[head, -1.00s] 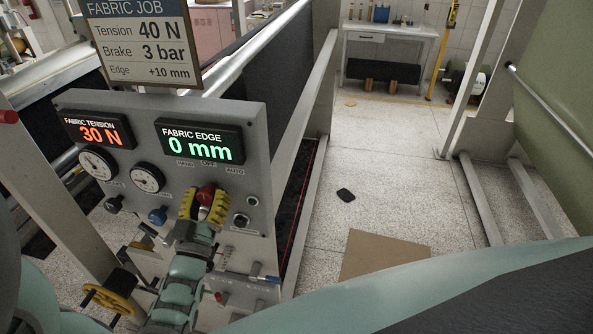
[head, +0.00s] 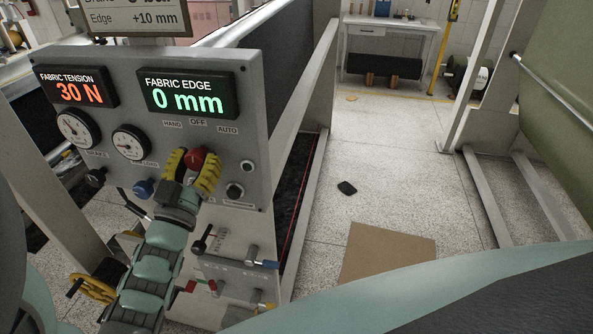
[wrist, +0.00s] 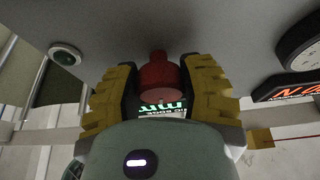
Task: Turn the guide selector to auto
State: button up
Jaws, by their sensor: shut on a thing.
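The guide selector is a red knob (head: 195,158) on the grey control panel (head: 225,60), below the labels HAND, OFF (head: 198,122) and AUTO (head: 228,130). My gripper (head: 192,172) has its yellow fingers on both sides of the knob and is shut on it. In the wrist view the red knob (wrist: 160,78) sits between the two yellow fingers of my gripper (wrist: 160,92), with a small red nub towards the panel. The fingers hide part of the knob, and I cannot tell which label it points to.
The fabric edge display (head: 188,95) reads 0 mm, and the fabric tension display (head: 75,88) reads 30 N. A black knob (head: 235,191) is right of my gripper, a blue one (head: 143,188) left. Levers (head: 235,258) stand below.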

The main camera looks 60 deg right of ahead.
jog(key=shift+f+m+g+h+b, duration=0.15)
jog(key=shift+m+g+b, duration=0.2)
jog(key=shift+m+b, duration=0.6)
jog(key=shift+m+g+h+b, duration=0.15)
jog(key=shift+m+g+b, duration=0.25)
jog(key=shift+b, duration=0.95)
jog(key=shift+f+m+g+b, duration=0.1)
jog(key=shift+m+g+b, duration=0.45)
jog(key=shift+m+b, duration=0.7)
jog(key=shift+r+m+g+b, duration=0.15)
jog(key=shift+m+g+b, duration=0.5)
jog(key=shift+m, duration=0.55)
jog(key=shift+r+m+g+b, duration=0.1)
jog(key=shift+m+g+b, duration=0.5)
jog(key=shift+m, duration=0.6)
jog(key=o, duration=1.2)
